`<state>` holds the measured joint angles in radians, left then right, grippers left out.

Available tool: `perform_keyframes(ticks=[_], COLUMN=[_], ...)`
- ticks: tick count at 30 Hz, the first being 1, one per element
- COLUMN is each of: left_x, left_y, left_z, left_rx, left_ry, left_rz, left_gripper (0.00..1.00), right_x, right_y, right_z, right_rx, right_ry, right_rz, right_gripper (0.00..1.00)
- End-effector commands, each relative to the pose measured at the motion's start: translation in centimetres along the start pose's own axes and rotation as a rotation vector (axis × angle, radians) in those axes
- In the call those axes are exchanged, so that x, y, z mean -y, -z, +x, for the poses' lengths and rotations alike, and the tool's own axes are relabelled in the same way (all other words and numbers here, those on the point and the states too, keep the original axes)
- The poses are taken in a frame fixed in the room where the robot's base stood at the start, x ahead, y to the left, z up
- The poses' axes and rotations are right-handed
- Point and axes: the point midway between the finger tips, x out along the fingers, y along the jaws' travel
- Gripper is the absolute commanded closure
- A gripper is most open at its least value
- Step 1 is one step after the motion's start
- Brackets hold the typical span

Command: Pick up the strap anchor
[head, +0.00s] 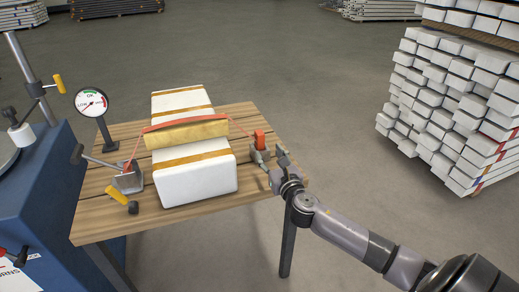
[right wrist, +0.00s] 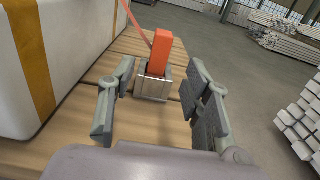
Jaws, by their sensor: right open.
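The strap anchor (head: 259,153) is a small grey metal block with an upright orange tab, on the right side of the wooden table. It also shows in the right wrist view (right wrist: 153,87), with a red strap (head: 240,125) running from its tab. My right gripper (head: 276,163) is open beside the anchor at the table's right edge. In the right wrist view, its fingers (right wrist: 161,75) stand on either side of the anchor, with gaps visible and nothing clamped between them. My left gripper is out of view.
A long white block (head: 198,183) with tan bands lies left of the anchor, with a yellow pad (head: 187,134) on top under the strap. Another grey metal block (head: 127,181) holds the strap's left end. A gauge (head: 92,103) and blue machine (head: 45,190) stand left.

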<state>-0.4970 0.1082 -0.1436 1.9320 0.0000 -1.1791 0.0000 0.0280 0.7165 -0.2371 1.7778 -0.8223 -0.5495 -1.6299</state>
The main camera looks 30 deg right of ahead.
Motion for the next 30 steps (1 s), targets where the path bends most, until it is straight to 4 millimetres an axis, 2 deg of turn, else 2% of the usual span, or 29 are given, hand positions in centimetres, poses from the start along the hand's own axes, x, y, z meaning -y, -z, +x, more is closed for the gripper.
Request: perform_keyframes(ticks=[3,6,14,21,25,30], left_x=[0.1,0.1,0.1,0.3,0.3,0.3], left_y=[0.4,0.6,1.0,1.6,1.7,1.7], left_z=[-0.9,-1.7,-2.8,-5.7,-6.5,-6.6], left_rx=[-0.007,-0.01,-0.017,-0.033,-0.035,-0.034], left_ry=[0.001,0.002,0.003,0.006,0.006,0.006], left_rz=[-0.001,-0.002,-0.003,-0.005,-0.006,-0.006], left_gripper=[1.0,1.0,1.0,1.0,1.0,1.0], right_x=[0.0,0.0,0.0,0.1,0.1,0.1], right_y=[0.0,0.1,0.1,0.2,0.2,0.1], right_z=[2.5,3.9,5.8,9.3,10.1,10.2], right_rx=[0.003,0.001,0.0,0.0,-0.001,-0.002], right_ry=[0.002,0.002,0.002,0.002,0.0,0.0], right_rz=[0.003,0.002,0.004,0.003,0.003,0.003], right_gripper=[0.55,0.55,0.55,0.55,0.55,0.55])
